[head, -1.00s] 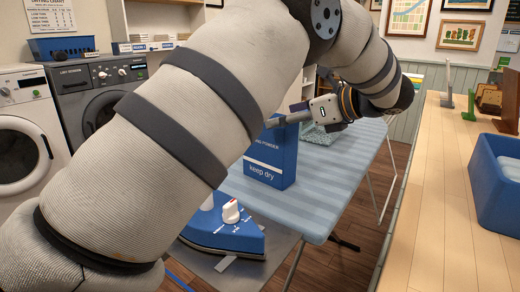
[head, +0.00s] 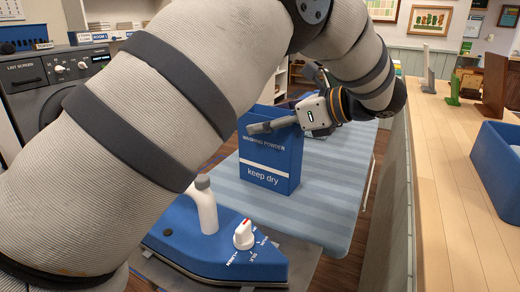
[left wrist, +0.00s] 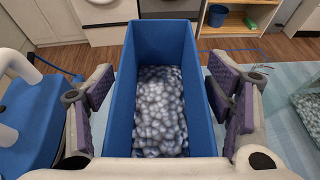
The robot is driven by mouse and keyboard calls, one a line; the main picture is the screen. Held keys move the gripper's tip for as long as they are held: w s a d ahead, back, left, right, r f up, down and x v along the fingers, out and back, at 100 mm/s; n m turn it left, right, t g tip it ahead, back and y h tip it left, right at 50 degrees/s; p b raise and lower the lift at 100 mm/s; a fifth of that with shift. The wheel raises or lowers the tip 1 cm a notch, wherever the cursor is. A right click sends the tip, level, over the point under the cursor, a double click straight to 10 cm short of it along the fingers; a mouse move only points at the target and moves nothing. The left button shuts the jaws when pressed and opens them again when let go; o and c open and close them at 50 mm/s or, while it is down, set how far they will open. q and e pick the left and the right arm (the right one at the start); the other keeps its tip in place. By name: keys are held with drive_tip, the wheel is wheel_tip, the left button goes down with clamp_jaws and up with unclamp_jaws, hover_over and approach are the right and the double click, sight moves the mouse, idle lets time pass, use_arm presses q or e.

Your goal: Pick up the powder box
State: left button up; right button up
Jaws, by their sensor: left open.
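The powder box (head: 272,165) is a blue open-topped box marked "washing powder" and "keep dry". It stands upright on the striped ironing board (head: 325,205). In the left wrist view the powder box (left wrist: 128,95) shows from above, with pale grey-white lumpy contents. My left gripper (head: 285,122) is at the top of the box in the head view. In the left wrist view my left gripper (left wrist: 163,100) is open, with one finger pad on each side of the box and visible gaps between. My right gripper is not in view.
A blue iron (head: 215,245) with a white bottle-shaped part and a red-white dial stands at the near end of the board. A wooden counter (head: 455,190) with a blue bin (head: 500,170) runs along the right. Washing machines (head: 50,90) stand at the left.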

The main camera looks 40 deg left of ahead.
use_arm(q)
drive_tip(key=shift+d, duration=0.1)
drive_tip(key=shift+c, duration=1.1)
clamp_jaws()
drive_tip(key=shift+r, duration=0.15)
